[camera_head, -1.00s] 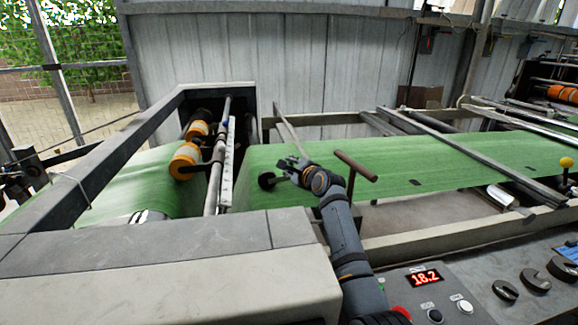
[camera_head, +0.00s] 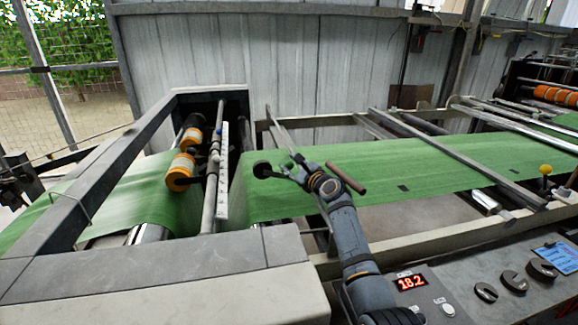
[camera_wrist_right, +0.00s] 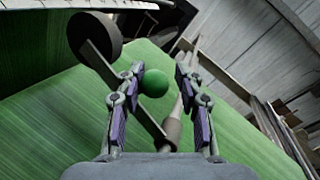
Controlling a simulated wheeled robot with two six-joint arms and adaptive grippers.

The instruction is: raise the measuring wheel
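The measuring wheel (camera_head: 262,169) is a dark disc on a short arm near the left part of the green web. It also shows in the right wrist view (camera_wrist_right: 95,36), at the upper left, its arm slanting down to the right. A green ball knob (camera_wrist_right: 154,83) shows between the fingers of my right gripper (camera_wrist_right: 158,76). The left finger is close to the knob or touching it; a narrow gap shows at the right finger. The fingers stand apart. In the head view my right gripper (camera_head: 290,168) is just right of the wheel. My left gripper is not in view.
The green web (camera_head: 420,165) runs across the machine. Orange-banded rollers (camera_head: 182,168) and a white scale strip (camera_head: 223,170) stand left of the wheel. A brown bar (camera_head: 346,178) is right of my gripper. The control panel (camera_head: 470,268) with a red 18.2 display is in front.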

